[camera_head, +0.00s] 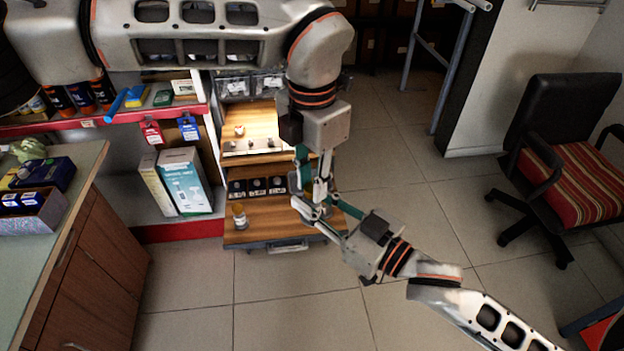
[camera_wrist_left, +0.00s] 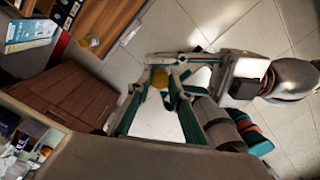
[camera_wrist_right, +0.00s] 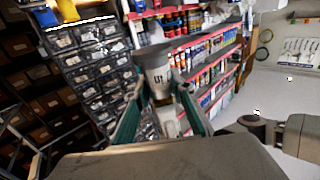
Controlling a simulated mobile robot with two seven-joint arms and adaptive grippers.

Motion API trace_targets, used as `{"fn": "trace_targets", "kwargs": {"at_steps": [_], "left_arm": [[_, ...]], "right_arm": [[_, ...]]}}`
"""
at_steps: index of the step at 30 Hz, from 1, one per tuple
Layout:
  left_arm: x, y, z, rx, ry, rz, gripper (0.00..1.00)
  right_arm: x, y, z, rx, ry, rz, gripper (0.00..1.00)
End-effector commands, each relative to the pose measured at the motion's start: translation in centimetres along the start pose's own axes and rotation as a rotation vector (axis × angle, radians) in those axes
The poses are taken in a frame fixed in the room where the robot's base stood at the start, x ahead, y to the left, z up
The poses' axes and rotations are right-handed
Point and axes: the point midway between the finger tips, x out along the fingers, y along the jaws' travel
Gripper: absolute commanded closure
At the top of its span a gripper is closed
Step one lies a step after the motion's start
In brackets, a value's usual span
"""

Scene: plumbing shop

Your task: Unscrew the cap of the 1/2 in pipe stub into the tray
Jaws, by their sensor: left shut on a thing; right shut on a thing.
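My left gripper (camera_head: 310,205) reaches down from above and is shut at the same spot as my right gripper (camera_head: 322,208), in the air beside the drawers. Between my left fingertips, the left wrist view shows a small round yellow cap (camera_wrist_left: 160,78). My right fingers come in from the side there. The right wrist view shows a grey-white pipe stub (camera_wrist_right: 156,76) with dark lettering, upright between the right fingers, its top dark grey. The fingers hide much of both parts. I cannot tell how the cap sits on the stub. I cannot make out for sure which thing is the tray.
An open wooden drawer (camera_head: 280,232) is just left of the grippers, with dark boxes (camera_head: 255,187) and a small yellowish jar (camera_head: 239,216). Another pulled-out shelf (camera_head: 255,118) is above it. A counter (camera_head: 75,185) stands at left, a chair (camera_head: 570,160) at right. Tiled floor is clear between.

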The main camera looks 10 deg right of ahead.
Motion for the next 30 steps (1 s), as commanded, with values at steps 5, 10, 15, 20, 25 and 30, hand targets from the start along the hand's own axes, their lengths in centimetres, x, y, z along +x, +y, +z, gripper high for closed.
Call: {"fn": "trace_targets", "kwargs": {"at_steps": [5,10,15,20,25,30], "left_arm": [[-0.1,0.0,0.0,-0.001,-0.001,0.001,1.00],[0.0,0.0,0.0,0.000,-0.001,0.000,1.00],[-0.1,0.0,0.0,0.000,0.000,0.000,1.00],[-0.3,0.0,0.0,0.000,-0.001,0.001,1.00],[-0.8,0.0,0.0,0.000,0.000,0.000,1.00],[-1.3,0.0,0.0,0.000,0.000,0.000,1.00]], "right_arm": [[0.0,0.0,-0.2,0.000,0.004,-0.001,1.00],[0.0,0.0,-0.2,0.000,0.004,-0.001,1.00],[0.0,0.0,-0.2,0.000,0.004,-0.001,1.00],[0.0,0.0,-0.2,0.000,0.004,-0.001,1.00],[0.0,0.0,-0.2,0.000,0.004,-0.001,1.00],[0.0,0.0,-0.2,0.000,0.004,-0.001,1.00]]}}
